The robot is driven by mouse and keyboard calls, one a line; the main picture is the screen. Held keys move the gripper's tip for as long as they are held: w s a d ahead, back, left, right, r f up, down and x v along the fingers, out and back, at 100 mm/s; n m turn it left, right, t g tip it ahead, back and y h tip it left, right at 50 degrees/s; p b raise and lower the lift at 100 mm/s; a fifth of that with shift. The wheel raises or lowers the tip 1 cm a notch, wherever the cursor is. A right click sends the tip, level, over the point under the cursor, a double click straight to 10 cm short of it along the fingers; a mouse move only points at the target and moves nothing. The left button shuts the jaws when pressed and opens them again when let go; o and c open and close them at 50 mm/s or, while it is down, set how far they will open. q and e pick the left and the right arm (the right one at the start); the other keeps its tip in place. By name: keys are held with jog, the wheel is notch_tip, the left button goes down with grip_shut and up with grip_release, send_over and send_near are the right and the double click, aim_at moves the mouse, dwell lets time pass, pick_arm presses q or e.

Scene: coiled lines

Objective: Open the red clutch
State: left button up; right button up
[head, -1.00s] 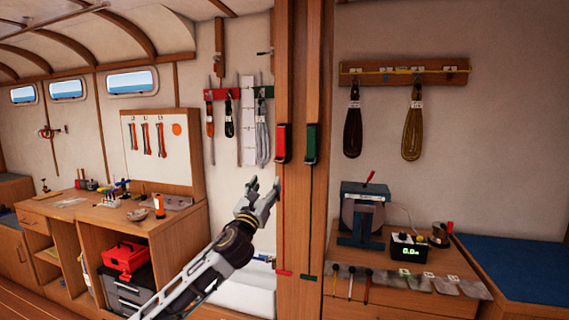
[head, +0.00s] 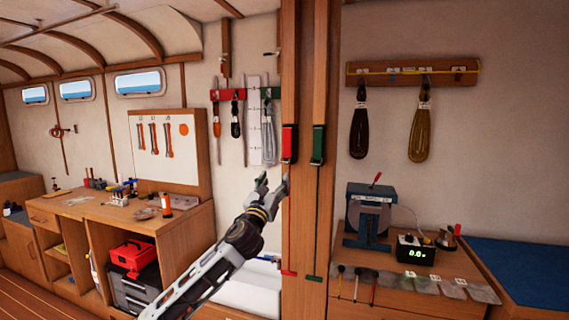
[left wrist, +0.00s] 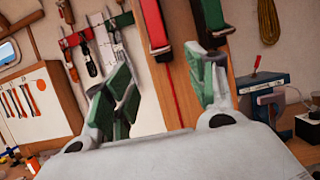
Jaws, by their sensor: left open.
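The red clutch (head: 289,143) is mounted on the wooden post, with a red line running down below it. It also shows in the left wrist view (left wrist: 153,24), above and between my fingers. A green clutch (head: 318,145) sits just to its right on the same post. My left gripper (head: 273,184) is open and empty, a little below and left of the red clutch in the head view, apart from it. In the left wrist view its green-padded fingers (left wrist: 165,95) are spread, with the post and red line behind them. My right gripper is not in view.
The wooden post (head: 304,220) stands between two wall areas. To its left, tools and coiled lines hang on a red and green rack (head: 228,94). To its right are a workbench (head: 350,215) with a blue machine (head: 367,215) and a rack of coils (head: 411,72).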

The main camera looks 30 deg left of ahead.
aim_at(286, 146)
pick_arm(q)
jog(key=p+x, duration=0.1)
jog(key=x, duration=1)
jog(key=shift+a+p, duration=0.1)
jog(key=shift+p, duration=0.2)
jog(key=shift+w, duration=0.15)
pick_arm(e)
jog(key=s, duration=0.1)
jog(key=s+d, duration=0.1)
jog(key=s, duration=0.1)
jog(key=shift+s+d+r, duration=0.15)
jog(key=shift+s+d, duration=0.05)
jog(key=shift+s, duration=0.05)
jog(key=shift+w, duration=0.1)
